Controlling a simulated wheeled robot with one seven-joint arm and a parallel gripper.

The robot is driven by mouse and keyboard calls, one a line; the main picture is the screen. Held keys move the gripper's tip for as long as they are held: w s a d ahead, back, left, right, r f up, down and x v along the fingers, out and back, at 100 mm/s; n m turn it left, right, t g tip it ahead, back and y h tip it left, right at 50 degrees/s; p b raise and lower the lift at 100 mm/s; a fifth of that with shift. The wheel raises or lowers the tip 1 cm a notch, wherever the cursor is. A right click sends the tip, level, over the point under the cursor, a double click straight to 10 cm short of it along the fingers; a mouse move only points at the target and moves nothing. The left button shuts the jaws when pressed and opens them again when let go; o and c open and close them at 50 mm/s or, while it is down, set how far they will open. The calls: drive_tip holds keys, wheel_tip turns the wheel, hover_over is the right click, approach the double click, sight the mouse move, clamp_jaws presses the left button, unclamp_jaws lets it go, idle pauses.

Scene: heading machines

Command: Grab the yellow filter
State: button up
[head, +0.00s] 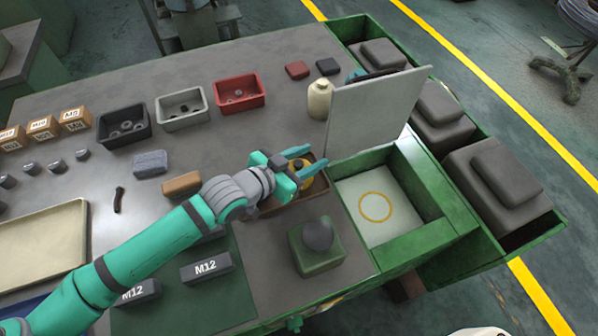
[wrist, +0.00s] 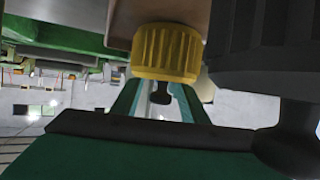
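The yellow filter (wrist: 167,52) has a ribbed round body with a dark stem, seen close up in the wrist view. In the head view only a little of the filter (head: 306,181) shows beside my gripper, at a brown tray (head: 283,203). My gripper (head: 308,159) is above that tray with its two teal fingers apart. In the wrist view the fingers of my gripper (wrist: 158,98) lie on either side of the dark stem, just short of the yellow body. I cannot tell whether they touch it. My arm hides part of the tray.
A green box (head: 409,241) with a raised pale lid (head: 372,112) stands right of the tray. A cream bottle (head: 319,100) is behind my gripper. A green block with a dark ball (head: 318,234) is in front. Red (head: 239,94), grey and black bins stand at the back left.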

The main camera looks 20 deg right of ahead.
drive_tip(key=shift+c, duration=0.4)
drive_tip(key=shift+w, duration=0.1)
clamp_jaws()
